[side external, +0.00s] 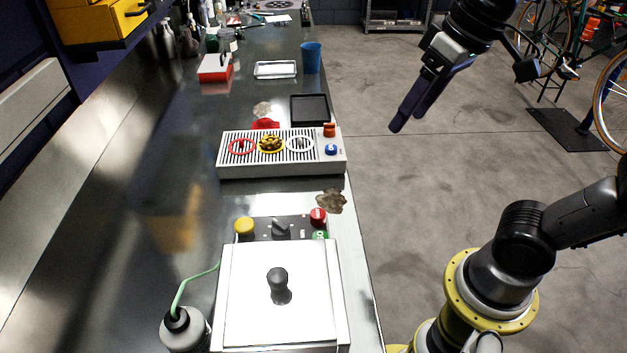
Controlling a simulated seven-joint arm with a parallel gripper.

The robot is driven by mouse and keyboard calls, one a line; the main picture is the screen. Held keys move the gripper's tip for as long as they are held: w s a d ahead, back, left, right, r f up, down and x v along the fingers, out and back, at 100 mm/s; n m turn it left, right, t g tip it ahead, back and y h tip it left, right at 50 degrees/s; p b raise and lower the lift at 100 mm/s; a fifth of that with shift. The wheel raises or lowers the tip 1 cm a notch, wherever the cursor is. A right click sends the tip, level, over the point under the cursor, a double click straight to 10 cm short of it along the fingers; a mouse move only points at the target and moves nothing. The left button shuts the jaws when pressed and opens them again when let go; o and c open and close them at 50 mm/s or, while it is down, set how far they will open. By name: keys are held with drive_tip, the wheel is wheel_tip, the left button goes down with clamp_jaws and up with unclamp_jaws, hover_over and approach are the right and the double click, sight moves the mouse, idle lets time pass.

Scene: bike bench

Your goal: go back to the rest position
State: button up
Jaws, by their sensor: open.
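My gripper (402,113) is in the upper right of the side external view. It hangs in the air over the floor, to the right of the bench (165,200), and points down and to the left. Its fingers overlap from this angle; they are open, and nothing shows between them. It is apart from the bench and everything on it.
A slatted grey box (228,166) with coloured rings stands mid-bench. Near it are a black tray (310,109), a blue cup (311,58) and a metal tray (276,70). A lidded metal box (250,300) and a bottle (184,330) stand in front. Bicycles stand right.

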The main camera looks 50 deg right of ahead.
drive_tip(key=s+d+f+t, duration=0.1)
drive_tip(key=s+d+f, duration=0.2)
drive_tip(key=s+f, duration=0.2)
drive_tip(key=shift+f+n+t+h, duration=0.3)
drive_tip(key=shift+f+n+h, duration=0.1)
drive_tip(key=shift+f, duration=1.1)
